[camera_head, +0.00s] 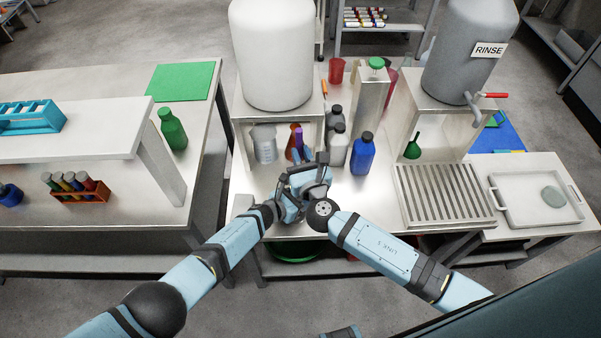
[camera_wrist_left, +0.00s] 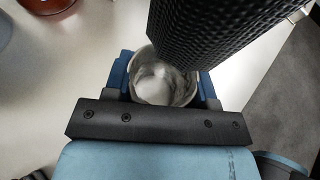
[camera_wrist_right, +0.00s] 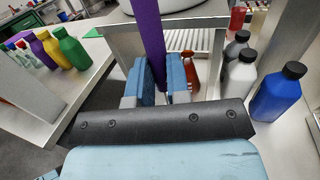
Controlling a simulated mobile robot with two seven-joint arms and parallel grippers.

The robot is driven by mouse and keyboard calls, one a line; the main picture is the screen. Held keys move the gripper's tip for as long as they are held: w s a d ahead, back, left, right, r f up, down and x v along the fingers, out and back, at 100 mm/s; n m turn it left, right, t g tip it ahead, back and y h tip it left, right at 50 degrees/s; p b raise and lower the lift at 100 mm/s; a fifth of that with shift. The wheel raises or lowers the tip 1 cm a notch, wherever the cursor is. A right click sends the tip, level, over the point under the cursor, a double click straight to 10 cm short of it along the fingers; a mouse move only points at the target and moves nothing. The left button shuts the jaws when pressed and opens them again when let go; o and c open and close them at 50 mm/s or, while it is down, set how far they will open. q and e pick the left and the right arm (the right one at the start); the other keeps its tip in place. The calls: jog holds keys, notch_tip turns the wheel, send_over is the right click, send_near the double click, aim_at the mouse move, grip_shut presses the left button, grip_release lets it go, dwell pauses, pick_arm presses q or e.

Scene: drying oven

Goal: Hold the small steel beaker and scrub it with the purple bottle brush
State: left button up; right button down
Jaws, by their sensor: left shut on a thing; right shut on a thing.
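The small steel beaker (camera_wrist_left: 187,92) shows from above in the left wrist view, with a whitish rounded mass inside it. My left gripper (camera_wrist_left: 163,88) is shut on the beaker, a blue finger on either side. The purple bottle brush (camera_wrist_right: 148,40) stands roughly upright in the right wrist view, between the blue fingers of my right gripper (camera_wrist_right: 156,82), which is shut on it. In the head view the brush's purple handle (camera_head: 299,140) rises above my grippers, which are close together over the bench. The brush head cannot be made out, and the beaker is hidden there.
Behind my grippers stand an orange flask (camera_head: 291,152), a clear beaker (camera_head: 265,143), grey bottles (camera_head: 338,150) and a blue bottle (camera_head: 362,156). A white tank (camera_head: 272,50) stands above. A slatted drain rack (camera_head: 445,197) lies to the right.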

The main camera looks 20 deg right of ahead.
pick_arm(q)
jog(key=o, duration=1)
jog(key=shift+a, duration=0.15)
jog(key=shift+a+r, duration=0.2)
jog(key=shift+a, duration=0.25)
jog(key=v, duration=1)
jog(key=shift+s+a+r, duration=0.1)
jog(key=shift+s+a, duration=0.15)
jog(key=shift+s, duration=0.2)
